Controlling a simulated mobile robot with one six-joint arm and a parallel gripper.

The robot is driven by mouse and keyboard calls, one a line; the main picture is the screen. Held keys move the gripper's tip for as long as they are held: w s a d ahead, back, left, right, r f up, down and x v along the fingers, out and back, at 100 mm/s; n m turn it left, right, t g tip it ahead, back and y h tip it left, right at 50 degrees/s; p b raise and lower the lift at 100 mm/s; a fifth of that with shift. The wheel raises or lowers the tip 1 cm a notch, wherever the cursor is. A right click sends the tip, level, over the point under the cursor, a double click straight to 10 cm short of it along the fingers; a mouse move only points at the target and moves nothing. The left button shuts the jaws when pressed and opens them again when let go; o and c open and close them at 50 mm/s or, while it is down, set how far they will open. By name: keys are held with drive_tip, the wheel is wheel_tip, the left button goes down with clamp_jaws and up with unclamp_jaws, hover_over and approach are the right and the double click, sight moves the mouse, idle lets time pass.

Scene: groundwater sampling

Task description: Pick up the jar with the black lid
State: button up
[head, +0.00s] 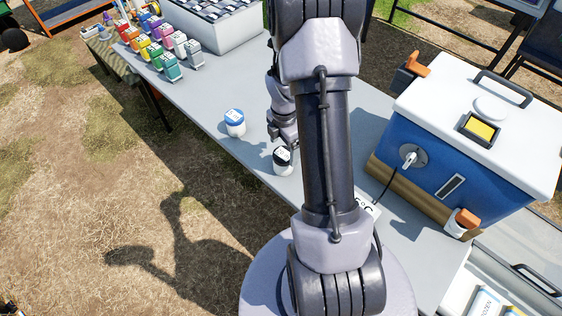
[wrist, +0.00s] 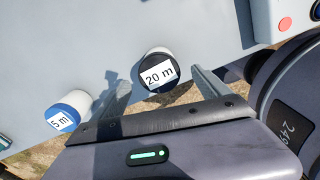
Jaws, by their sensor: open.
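A white jar with a black lid (head: 283,159) stands near the front edge of the grey table. In the wrist view its lid (wrist: 158,72) carries a white label reading "20 m". My gripper (head: 284,138) is open and close to this jar. In the wrist view the jar sits between and just beyond the two fingers of my gripper (wrist: 160,90). A white jar with a blue lid (head: 235,123) stands apart to the left on the same table. In the wrist view that blue-lidded jar (wrist: 68,112) has a label that seems to read "5 m".
A blue cooler box (head: 435,150) with a white lid stands to the right on the grey table (head: 190,98). Several coloured bottles (head: 160,55) and a tray of dark-and-white items (head: 215,35) are at the far left end. Bare table lies left of the jars.

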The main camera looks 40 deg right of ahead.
wheel_tip(320, 180, down, 9)
drive_tip(key=b, duration=0.4)
drive_tip(key=shift+r, duration=0.2)
drive_tip(key=shift+c, duration=0.5)
drive_tip(key=c, duration=1.7)
